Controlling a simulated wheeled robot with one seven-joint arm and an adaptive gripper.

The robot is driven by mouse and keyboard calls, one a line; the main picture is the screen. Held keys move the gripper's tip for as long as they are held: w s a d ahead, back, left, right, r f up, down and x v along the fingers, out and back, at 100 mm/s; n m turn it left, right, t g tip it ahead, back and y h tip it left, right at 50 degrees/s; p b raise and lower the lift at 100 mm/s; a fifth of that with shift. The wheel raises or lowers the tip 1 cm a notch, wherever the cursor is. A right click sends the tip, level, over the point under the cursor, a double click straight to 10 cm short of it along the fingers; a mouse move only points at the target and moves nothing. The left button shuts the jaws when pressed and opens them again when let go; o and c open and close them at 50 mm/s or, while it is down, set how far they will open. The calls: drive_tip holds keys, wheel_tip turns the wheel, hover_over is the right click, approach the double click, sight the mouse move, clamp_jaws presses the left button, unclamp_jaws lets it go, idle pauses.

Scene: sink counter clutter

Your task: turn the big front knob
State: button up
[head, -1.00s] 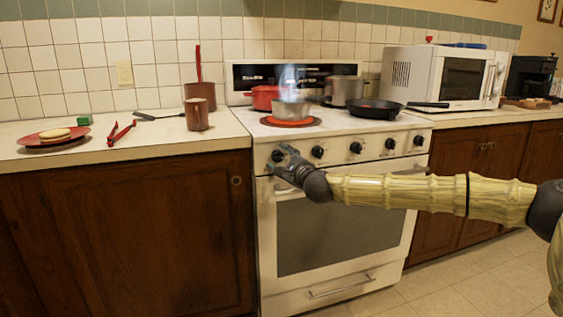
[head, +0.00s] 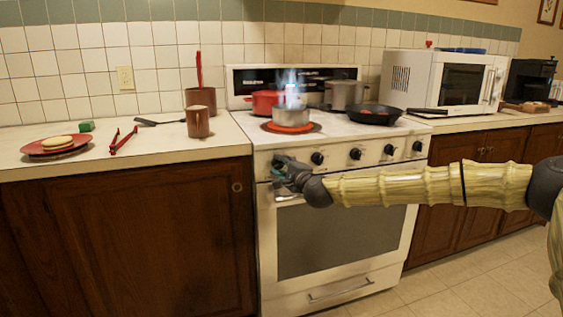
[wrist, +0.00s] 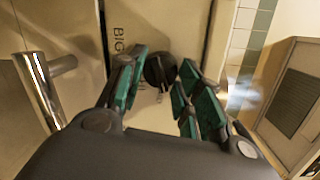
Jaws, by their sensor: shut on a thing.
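The big front knob (wrist: 158,72) is a round black knob on the stove's pale front panel. In the wrist view it sits between my green-padded fingers, beside printed letters that begin "BIG". My gripper (wrist: 160,68) is shut on it. In the head view my gripper (head: 281,170) is at the left end of the stove's knob row and hides most of this knob. A small grey pot (head: 291,115) stands on the glowing red front left burner (head: 290,128), with bluish vapour or flame above it.
More black knobs, such as one close by (head: 317,158), run to the right. The oven handle (wrist: 50,75) is close to my gripper's left in the wrist view. A black pan (head: 374,115), a red pot (head: 264,101) and a grey pot (head: 346,93) stand on the stovetop.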

drive_tip(key=shift+n+p, duration=0.45)
drive_tip(key=shift+n, duration=0.35)
drive_tip(key=o, duration=1)
drive_tip(key=shift+o, duration=0.2)
drive_tip(key=shift+s, duration=0.15)
drive_tip(key=v, duration=1.1)
drive_tip(key=shift+s+d, duration=0.2)
drive_tip(key=shift+s, duration=0.2)
